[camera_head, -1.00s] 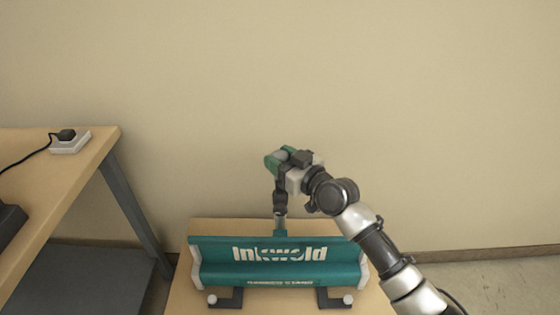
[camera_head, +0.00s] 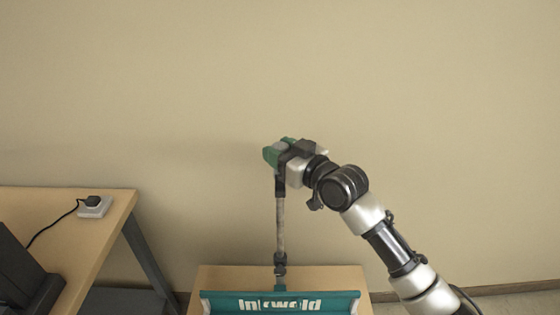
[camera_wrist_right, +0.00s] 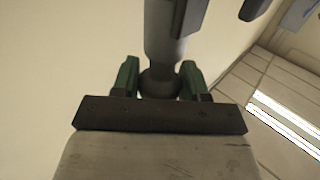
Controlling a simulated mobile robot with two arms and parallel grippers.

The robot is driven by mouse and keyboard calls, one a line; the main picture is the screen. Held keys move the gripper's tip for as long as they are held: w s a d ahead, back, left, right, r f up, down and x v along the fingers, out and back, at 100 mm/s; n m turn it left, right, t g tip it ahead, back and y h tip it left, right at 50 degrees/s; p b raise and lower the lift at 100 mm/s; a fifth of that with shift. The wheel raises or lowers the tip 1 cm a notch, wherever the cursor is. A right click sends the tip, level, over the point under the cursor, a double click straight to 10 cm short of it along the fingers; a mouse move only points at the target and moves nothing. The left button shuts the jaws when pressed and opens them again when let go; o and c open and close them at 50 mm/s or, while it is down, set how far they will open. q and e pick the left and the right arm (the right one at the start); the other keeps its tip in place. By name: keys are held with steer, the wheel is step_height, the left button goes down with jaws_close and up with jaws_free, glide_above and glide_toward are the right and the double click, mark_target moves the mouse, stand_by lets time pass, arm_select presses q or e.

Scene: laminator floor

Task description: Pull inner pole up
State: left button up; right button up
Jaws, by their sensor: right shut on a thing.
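The inner pole (camera_head: 281,225) is a thin grey upright rod rising from a dark collar (camera_head: 280,264) behind the teal "Inkwold" banner stand (camera_head: 245,302). A long stretch of it shows above the collar. My right gripper (camera_head: 275,155), with green fingers, is at the pole's top, well above the stand. In the right wrist view, the green fingers (camera_wrist_right: 158,80) flank the rounded end of the grey pole (camera_wrist_right: 165,35) and are shut on it. My left gripper is in neither view.
The stand is on a small wooden table (camera_head: 235,276), partly cut off by the picture's bottom edge. A wooden desk (camera_head: 85,235) at the left bears a white socket box (camera_head: 94,208) with a black cable. A plain wall is behind, clear above the gripper.

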step_height(320, 180, up, 6)
steer(key=p, duration=0.2)
steer(key=shift+p, duration=0.4)
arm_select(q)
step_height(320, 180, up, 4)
arm_select(e)
steer(key=shift+r, duration=0.1)
steer(key=shift+r, duration=0.1)
steer(key=o, duration=1.3)
steer(key=shift+f, duration=0.2)
steer(key=shift+s+d, duration=0.1)
steer(key=shift+d, duration=0.05)
arm_select(q)
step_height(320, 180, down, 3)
steer(key=b, duration=0.3)
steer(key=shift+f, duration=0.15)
arm_select(e)
steer(key=v, duration=1)
steer(key=shift+s+d+r, duration=0.1)
steer(key=shift+s+d, duration=0.05)
steer(key=shift+s, duration=0.05)
